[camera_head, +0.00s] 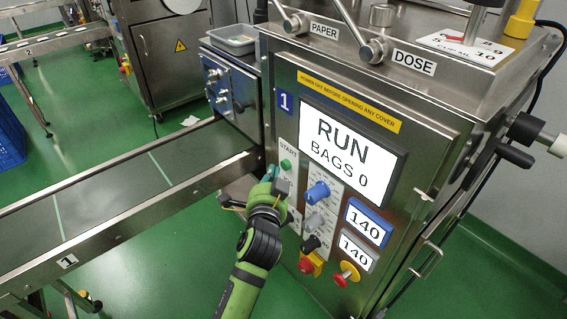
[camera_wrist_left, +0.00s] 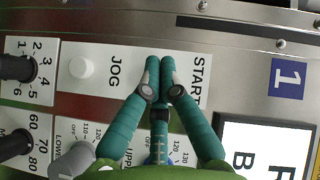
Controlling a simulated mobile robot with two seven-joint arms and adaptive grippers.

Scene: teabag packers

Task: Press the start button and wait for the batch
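The packing machine's screen (camera_head: 345,155) reads RUN, BAGS 0. Left of it is a pale control strip with the word START and a green start button (camera_head: 286,165). My left gripper (camera_head: 271,173) is at this strip, just left of and below the button. In the left wrist view the teal fingers (camera_wrist_left: 160,64) are shut together with nothing between them, their tips over the START label panel (camera_wrist_left: 192,78). The button is hidden there behind the fingers, so I cannot tell whether they touch it. My right gripper is not in view.
A white JOG button (camera_wrist_left: 81,68) is close by. A conveyor (camera_head: 110,185) runs left from the machine. Green floor (camera_head: 150,270) is clear in front.

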